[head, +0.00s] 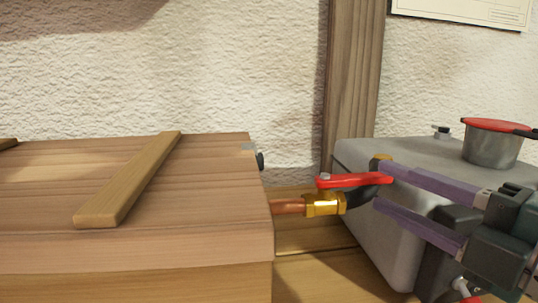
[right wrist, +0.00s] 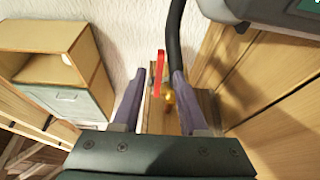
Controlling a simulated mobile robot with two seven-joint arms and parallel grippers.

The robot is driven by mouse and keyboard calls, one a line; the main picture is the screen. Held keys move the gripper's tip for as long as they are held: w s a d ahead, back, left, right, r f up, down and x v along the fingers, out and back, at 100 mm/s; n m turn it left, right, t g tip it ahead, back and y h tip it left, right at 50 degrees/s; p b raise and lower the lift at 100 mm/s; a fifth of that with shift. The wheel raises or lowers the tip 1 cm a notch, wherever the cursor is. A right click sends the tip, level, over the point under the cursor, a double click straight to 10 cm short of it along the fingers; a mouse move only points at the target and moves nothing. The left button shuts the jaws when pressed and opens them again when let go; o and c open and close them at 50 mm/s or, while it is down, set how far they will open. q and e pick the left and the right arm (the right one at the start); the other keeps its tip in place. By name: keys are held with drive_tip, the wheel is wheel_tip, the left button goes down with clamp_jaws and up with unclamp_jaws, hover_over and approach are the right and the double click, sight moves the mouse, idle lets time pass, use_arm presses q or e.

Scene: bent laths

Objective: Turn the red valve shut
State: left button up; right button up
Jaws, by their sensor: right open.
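The red valve lever (head: 350,181) sits on a brass valve body (head: 325,204) at the end of a short copper pipe (head: 288,207). In the head view the lever points right, roughly in line with the pipe. My right gripper (head: 384,184) is open, with its two purple fingers coming from the right and their tips around the lever's free end. In the right wrist view the red lever (right wrist: 160,68) shows between the open fingers, with brass (right wrist: 170,97) below it. I cannot tell whether a finger touches the lever. My left gripper is out of view.
A wooden box with a batten (head: 130,180) fills the left. A grey box (head: 375,215) stands close behind the right gripper, with a red-lidded metal pot (head: 493,145) on it. A black hose (right wrist: 174,40) runs near the right fingertip in the wrist view. A wooden post (head: 352,80) stands behind.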

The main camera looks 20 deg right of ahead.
sight(362, 176)
drive_tip(key=w+a+p, duration=0.1)
drive_tip(key=w, duration=0.6)
drive_tip(key=shift+w, duration=0.2)
drive_tip(key=shift+c, duration=0.3)
clamp_jaws()
idle(0.9)
